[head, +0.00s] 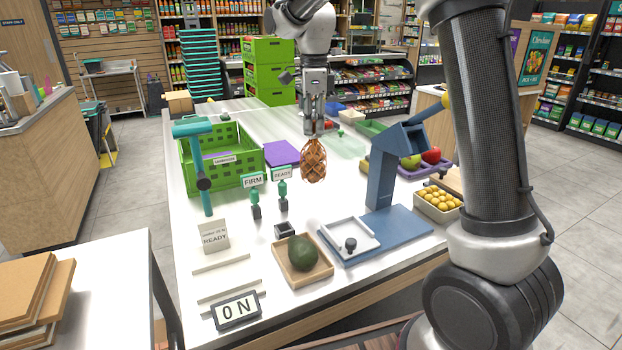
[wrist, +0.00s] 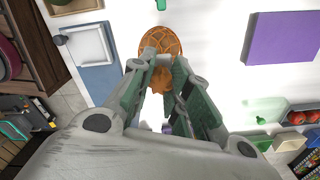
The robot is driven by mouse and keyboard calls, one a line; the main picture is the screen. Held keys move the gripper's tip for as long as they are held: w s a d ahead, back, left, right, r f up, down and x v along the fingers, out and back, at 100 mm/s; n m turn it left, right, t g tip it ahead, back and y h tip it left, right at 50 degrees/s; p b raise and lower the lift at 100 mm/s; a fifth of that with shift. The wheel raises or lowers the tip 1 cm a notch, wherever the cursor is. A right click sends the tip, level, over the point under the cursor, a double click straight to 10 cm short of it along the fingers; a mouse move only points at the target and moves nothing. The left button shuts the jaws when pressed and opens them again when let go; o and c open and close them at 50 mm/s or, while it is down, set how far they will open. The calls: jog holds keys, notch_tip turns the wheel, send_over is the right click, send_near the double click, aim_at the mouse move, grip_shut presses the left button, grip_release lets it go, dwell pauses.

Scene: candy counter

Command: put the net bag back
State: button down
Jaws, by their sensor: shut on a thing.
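The net bag (head: 314,162) is an orange-brown mesh bag, hanging below my gripper (head: 313,132) over the middle of the counter in the head view. My gripper is shut on its top. In the wrist view the bag (wrist: 160,42) shows between and beyond the fingertips (wrist: 160,82). Its lower end looks clear of the counter, but the exact height is hard to tell. Whether anything is inside the mesh is hard to tell.
A green crate (head: 242,179) stands left, with a purple mat (head: 283,153) beside it. An avocado (head: 302,252) lies in a wooden tray (head: 283,275). A blue stand (head: 382,185) and a box of yellow fruit (head: 431,213) are right.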

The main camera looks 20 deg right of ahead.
aim_at(314, 151)
notch_tip(314, 151, down, 8)
jog(key=shift+r, duration=0.15)
dwell(0.4)
jog(key=c, duration=1.3)
grip_release()
jog(key=shift+c, duration=0.2)
